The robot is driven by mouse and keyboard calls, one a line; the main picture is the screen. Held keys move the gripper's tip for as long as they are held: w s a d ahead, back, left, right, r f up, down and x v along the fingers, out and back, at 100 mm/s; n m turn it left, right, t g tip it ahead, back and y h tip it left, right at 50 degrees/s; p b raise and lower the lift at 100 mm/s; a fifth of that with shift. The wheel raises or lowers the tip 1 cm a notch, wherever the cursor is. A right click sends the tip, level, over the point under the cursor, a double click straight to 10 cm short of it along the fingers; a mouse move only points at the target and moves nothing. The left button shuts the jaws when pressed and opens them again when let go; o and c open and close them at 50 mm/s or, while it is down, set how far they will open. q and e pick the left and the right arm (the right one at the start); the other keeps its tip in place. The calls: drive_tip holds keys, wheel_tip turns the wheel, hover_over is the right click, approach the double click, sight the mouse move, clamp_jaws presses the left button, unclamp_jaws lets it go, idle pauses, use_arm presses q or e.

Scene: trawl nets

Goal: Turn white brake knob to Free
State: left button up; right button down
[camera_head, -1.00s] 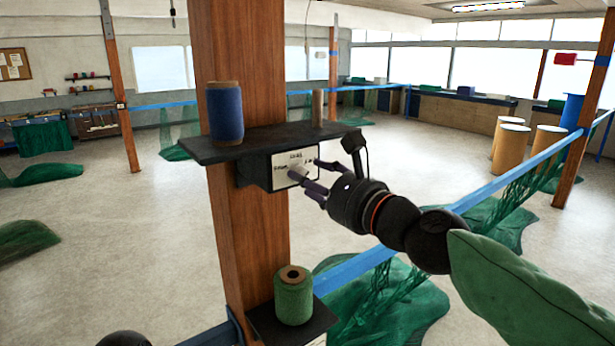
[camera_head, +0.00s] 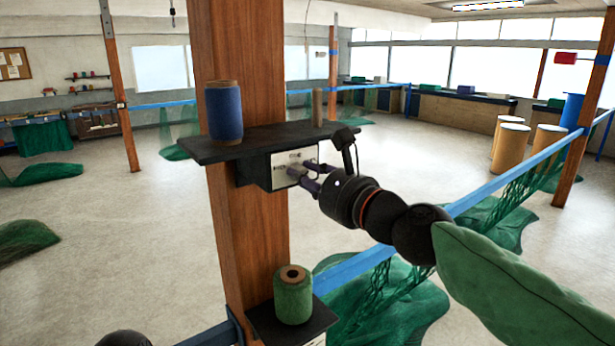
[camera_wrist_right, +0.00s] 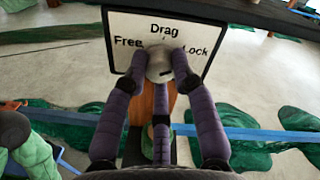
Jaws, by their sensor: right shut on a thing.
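The white brake knob (camera_wrist_right: 159,66) sits on a white plate (camera_wrist_right: 190,28) with a dark frame, marked Drag at the top, Free on the left and Lock on the right. The plate (camera_head: 281,173) also shows in the head view, on a dark box under the shelf on the wooden post. My right gripper (camera_wrist_right: 160,62) has its purple fingers shut on the knob from both sides. In the head view my right gripper (camera_head: 303,172) reaches the plate from the right and mostly hides the knob. I cannot tell where the knob points. My left gripper is out of view.
A blue spool (camera_head: 225,113) and a small wooden cylinder (camera_head: 318,107) stand on the dark shelf (camera_head: 215,149) above the plate. A green spool (camera_head: 293,296) stands on a lower bracket. A blue rail (camera_head: 360,264) with green netting runs behind my right arm.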

drive_tip(key=shift+r+n, duration=0.1)
drive_tip(key=shift+n, duration=0.3)
drive_tip(key=n+b, duration=0.2)
drive_tip(key=n, duration=0.5)
drive_tip(key=n+b, duration=0.2)
drive_tip(key=n, duration=0.6)
drive_tip(key=f+n+h+b, duration=0.1)
drive_tip(key=n+b, duration=0.2)
drive_tip(key=n, duration=0.4)
drive_tip(key=shift+a+n, duration=0.2)
drive_tip(key=shift+n, duration=0.1)
drive_tip(key=c, duration=1.1)
unclamp_jaws()
drive_tip(key=shift+o, duration=0.5)
drive_tip(key=shift+r, duration=0.2)
drive_tip(key=shift+d, duration=0.1)
drive_tip(key=v, duration=1.2)
drive_tip(key=shift+f, duration=0.2)
